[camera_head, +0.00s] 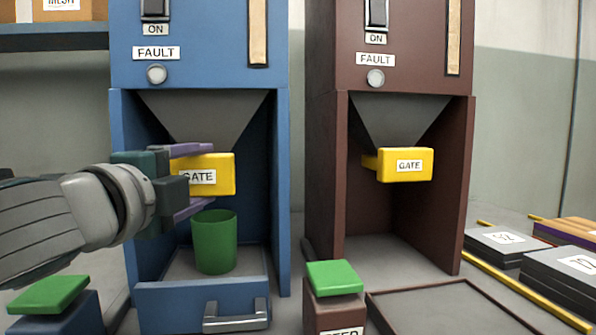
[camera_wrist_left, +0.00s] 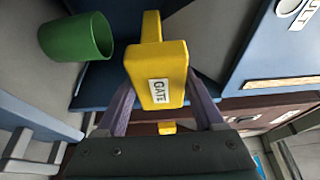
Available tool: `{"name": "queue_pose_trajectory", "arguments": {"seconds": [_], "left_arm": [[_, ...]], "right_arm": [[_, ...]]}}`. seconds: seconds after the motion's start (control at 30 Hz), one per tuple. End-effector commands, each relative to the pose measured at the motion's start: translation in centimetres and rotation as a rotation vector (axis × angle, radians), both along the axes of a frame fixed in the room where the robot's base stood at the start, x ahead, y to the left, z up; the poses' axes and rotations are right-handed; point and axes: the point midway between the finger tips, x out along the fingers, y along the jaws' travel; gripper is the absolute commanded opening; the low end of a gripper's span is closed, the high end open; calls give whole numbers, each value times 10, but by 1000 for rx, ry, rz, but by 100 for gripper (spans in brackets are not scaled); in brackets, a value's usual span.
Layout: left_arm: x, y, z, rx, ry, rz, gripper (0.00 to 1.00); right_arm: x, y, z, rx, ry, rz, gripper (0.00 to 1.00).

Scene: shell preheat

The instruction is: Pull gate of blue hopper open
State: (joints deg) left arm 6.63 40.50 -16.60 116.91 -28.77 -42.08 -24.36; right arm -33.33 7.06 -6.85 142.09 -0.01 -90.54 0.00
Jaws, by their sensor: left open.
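The blue hopper (camera_head: 280,190) stands at left of centre in the head view. Its yellow gate handle (camera_head: 221,174), labelled GATE, sits under the grey funnel (camera_head: 205,118). My left gripper (camera_head: 205,178) has come in from the left, with one purple finger above the handle and one below it. In the left wrist view the yellow gate handle (camera_wrist_left: 158,75) lies between the two fingers (camera_wrist_left: 163,105), which are spread apart. A green cup (camera_head: 214,242) stands below the gate in the hopper's lower bay; it also shows in the left wrist view (camera_wrist_left: 76,38). My right gripper is not in view.
A brown hopper (camera_head: 322,170) with its own yellow gate (camera_head: 405,165) stands to the right. A blue drawer front with a grey handle (camera_head: 236,316) is below the cup. Green-topped blocks (camera_head: 334,278) stand in front. Dark labelled plates (camera_head: 497,243) lie at far right.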

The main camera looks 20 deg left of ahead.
Motion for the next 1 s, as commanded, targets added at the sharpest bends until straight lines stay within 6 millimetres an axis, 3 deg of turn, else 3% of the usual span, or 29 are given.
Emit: {"name": "queue_pose_trajectory", "arguments": {"seconds": [0.1,0.47,1.0], "left_arm": [[0,-1,1,0,-2,-2,81],[-7,-1,0,0,1,-1,81],[-87,-14,-1,-1,1,-2,81]], "right_arm": [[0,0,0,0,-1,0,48],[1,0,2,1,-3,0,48],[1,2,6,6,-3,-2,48]]}}
